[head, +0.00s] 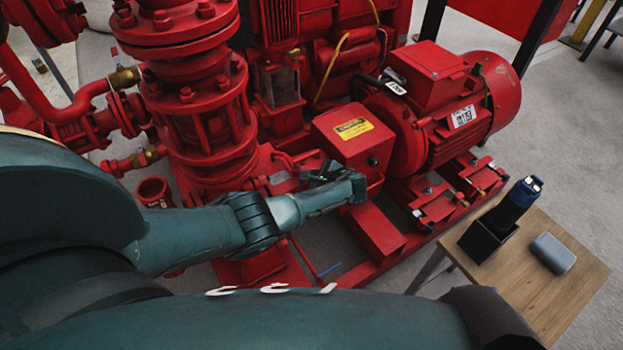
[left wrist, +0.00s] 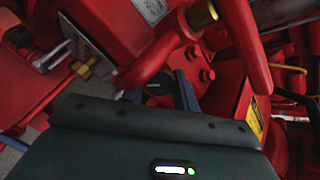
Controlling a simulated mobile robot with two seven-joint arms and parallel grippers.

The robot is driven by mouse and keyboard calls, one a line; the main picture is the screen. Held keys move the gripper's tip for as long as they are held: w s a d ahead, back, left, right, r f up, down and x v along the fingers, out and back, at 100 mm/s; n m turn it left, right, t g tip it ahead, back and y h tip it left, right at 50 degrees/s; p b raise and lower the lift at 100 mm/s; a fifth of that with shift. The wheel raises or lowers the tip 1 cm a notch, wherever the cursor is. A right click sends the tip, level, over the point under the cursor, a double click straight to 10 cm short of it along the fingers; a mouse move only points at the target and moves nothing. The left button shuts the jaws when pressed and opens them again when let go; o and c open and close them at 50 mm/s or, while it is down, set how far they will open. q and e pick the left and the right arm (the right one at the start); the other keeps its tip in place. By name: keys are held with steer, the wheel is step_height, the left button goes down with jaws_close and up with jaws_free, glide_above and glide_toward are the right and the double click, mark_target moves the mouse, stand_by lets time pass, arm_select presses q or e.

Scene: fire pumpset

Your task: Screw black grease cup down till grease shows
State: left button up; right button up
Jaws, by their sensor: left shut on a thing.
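The black grease cup (left wrist: 156,88) shows in the left wrist view as a small dark round cap by the red pump housing, between my blue-grey finger tips. My left gripper (left wrist: 161,95) is shut on it. In the head view my left arm reaches in from the left to the pump's shaft area, and my left gripper (head: 322,173) is beside the red guard box (head: 352,138). The cup is hidden there by the gripper and wrist. I cannot make out any grease. My right gripper is not in view.
The red motor (head: 435,100) stands right of the guard. A red flanged pipe column (head: 205,110) rises close to my left forearm. A wooden table (head: 560,283) at the right holds a dark blue-topped device (head: 516,203) and a grey case (head: 553,252). In the wrist view a red pipe (left wrist: 240,40) crosses near the gripper.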

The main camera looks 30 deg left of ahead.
arm_select(q)
steer(key=o, duration=1)
steer(key=shift+d+r, duration=0.2)
steer(key=shift+r, duration=0.05)
steer(key=shift+p+v, duration=3.3)
steer(key=shift+v, duration=3.05)
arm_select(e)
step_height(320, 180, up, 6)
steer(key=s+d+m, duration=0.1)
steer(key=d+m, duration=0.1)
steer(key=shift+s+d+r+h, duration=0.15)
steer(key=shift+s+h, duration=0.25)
arm_select(q)
steer(key=shift+s, duration=0.1)
steer(key=shift+c, duration=0.4)
